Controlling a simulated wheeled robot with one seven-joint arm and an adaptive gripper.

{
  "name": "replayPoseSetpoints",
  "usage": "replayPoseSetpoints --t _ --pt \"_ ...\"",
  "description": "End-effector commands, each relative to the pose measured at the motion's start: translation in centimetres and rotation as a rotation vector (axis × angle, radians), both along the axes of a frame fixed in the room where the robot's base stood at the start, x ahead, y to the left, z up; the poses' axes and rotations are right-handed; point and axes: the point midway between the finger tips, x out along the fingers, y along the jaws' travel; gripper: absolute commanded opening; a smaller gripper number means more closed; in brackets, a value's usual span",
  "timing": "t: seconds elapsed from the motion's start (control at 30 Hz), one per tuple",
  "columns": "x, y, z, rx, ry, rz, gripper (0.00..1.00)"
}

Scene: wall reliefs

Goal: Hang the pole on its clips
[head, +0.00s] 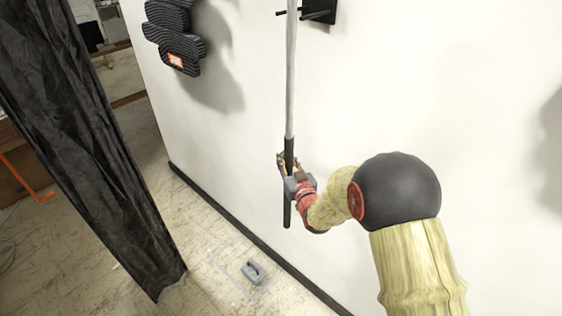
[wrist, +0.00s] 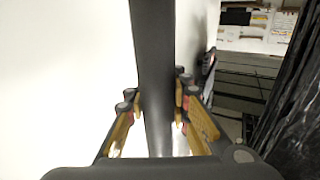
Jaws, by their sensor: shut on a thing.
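The pole (head: 291,75) is long and thin, with a grey upper shaft and a dark lower grip. It stands close to upright in front of the white wall, and its top runs out of the head view. My gripper (head: 288,168) is shut around the dark grip section. In the wrist view the dark pole (wrist: 153,50) passes between the fingers of my gripper (wrist: 155,105). A black clip mount (head: 319,11) with thin prongs is on the wall at the top, and the pole passes by its prongs. I cannot tell whether they touch. No lower clip shows.
A black ridged relief (head: 175,38) with an orange label hangs on the wall at upper left. A dark curtain (head: 85,140) hangs at left. A small grey object (head: 253,272) lies on the floor near the black baseboard (head: 240,235). The wall right of the pole is bare.

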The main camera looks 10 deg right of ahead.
Motion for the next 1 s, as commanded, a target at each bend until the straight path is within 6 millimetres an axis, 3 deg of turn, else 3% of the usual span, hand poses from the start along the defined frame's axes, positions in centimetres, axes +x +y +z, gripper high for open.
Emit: replayPoseSetpoints --t 0.43,1.0 --pt "1.4 -1.9 0.1 0.000 -0.004 -0.001 0.00" --pt "1.4 -1.8 -2.6 0.000 -0.003 0.000 0.00"
